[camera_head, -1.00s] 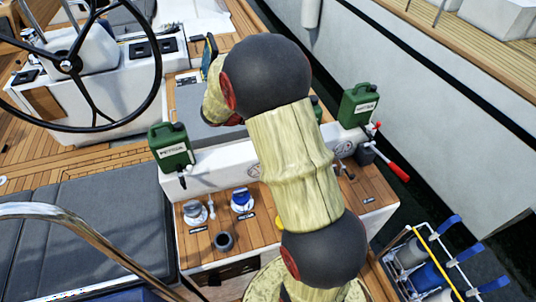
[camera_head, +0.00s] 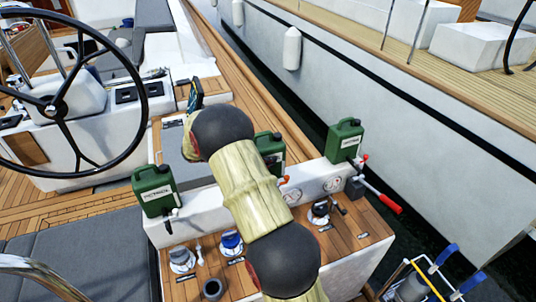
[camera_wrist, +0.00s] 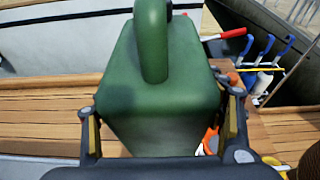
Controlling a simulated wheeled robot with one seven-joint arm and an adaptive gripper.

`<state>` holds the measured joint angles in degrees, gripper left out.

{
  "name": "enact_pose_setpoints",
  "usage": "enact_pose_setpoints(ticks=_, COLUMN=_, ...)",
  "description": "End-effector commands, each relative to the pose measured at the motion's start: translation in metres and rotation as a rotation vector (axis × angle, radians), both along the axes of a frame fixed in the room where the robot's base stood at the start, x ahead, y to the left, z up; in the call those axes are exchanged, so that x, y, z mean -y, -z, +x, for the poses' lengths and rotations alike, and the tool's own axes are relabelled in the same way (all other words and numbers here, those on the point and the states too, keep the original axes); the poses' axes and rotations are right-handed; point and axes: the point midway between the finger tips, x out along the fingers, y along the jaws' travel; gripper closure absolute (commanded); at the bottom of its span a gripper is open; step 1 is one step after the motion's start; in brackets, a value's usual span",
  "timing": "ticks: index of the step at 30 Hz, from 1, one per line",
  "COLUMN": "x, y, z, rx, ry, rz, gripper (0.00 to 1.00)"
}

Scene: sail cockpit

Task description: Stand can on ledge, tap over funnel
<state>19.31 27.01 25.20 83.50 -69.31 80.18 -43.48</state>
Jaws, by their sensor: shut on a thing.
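My gripper (camera_wrist: 163,120) is shut on a green can (camera_wrist: 175,75), with a finger on each side of it in the wrist view. The can's handle faces the camera. In the head view this can (camera_head: 270,148) shows at the middle of the white ledge (camera_head: 205,205), partly behind my arm; an orange tap (camera_head: 285,180) is beside its lower edge. I cannot tell whether its base touches the ledge. A left green can (camera_head: 154,190) and a right green can (camera_head: 344,140) stand upright on the ledge. Round deck fittings, grey (camera_head: 182,260), blue (camera_head: 231,243) and black (camera_head: 318,210), lie below; any could be funnels.
A red-handled lever (camera_head: 388,203) sticks out at the ledge's right end. A steering wheel (camera_head: 65,107) stands at the left. A rack with blue-handled items (camera_head: 445,270) is at the lower right.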

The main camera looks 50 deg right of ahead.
Motion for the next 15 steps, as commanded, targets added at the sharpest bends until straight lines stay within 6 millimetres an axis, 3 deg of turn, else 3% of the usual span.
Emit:
enact_pose_setpoints(ticks=8, x=0.004, y=0.007, z=0.009, rx=0.003, ry=0.000, rz=-0.004, gripper=0.93)
enact_pose_setpoints(ticks=15, x=0.005, y=0.035, z=0.011, rx=0.001, ry=0.000, rz=-0.004, gripper=0.93)
